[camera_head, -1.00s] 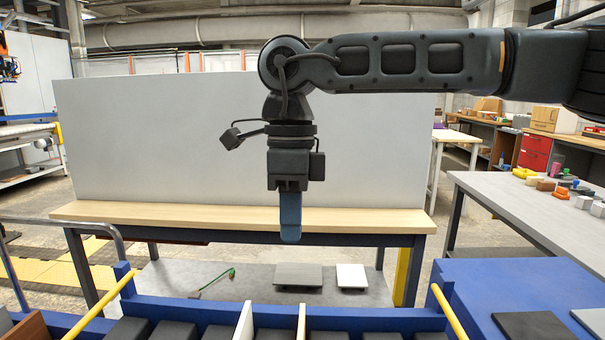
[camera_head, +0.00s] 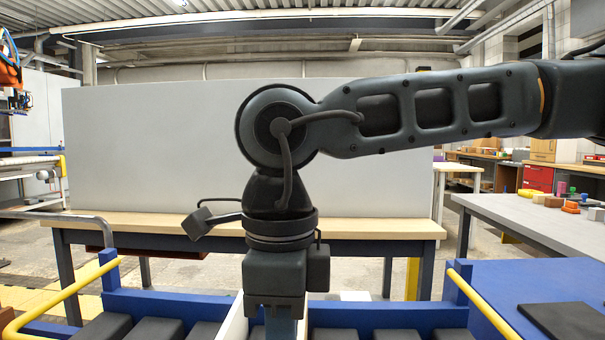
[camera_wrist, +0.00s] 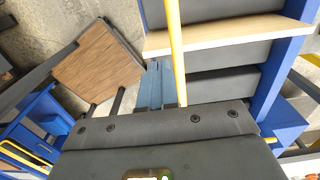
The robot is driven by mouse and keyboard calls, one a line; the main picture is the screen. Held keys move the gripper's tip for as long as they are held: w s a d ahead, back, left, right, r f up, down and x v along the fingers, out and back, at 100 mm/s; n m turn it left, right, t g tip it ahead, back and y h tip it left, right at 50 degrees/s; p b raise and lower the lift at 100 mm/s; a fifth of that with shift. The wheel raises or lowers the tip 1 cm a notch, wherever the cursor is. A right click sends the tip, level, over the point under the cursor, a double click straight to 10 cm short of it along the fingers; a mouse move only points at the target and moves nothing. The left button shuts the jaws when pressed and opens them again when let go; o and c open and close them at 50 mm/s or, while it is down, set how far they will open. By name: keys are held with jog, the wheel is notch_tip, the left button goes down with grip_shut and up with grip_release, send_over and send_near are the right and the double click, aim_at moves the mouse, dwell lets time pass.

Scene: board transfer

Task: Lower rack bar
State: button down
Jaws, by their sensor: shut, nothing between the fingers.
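My gripper (camera_wrist: 155,85) has blue fingers, shut and empty.
A wooden-topped table (camera_head: 385,227) with a tall pale panel (camera_head: 150,150) stands behind the rack. A blue surface with a dark plate (camera_head: 565,322) lies at right. A grey worktable (camera_head: 545,222) with small blocks stands behind that.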

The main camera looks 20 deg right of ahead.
jog(key=shift+t+h, duration=0.4)
jog(key=shift+t, duration=0.5)
jog(key=shift+s+a+f+b, duration=0.1)
jog(key=shift+s+f+b, duration=0.05)
jog(key=shift+f+b, duration=1.1)
jog(key=shift+s+f+b, duration=0.15)
jog(key=shift+f+b, duration=1.05)
jog(key=shift+r, duration=0.15)
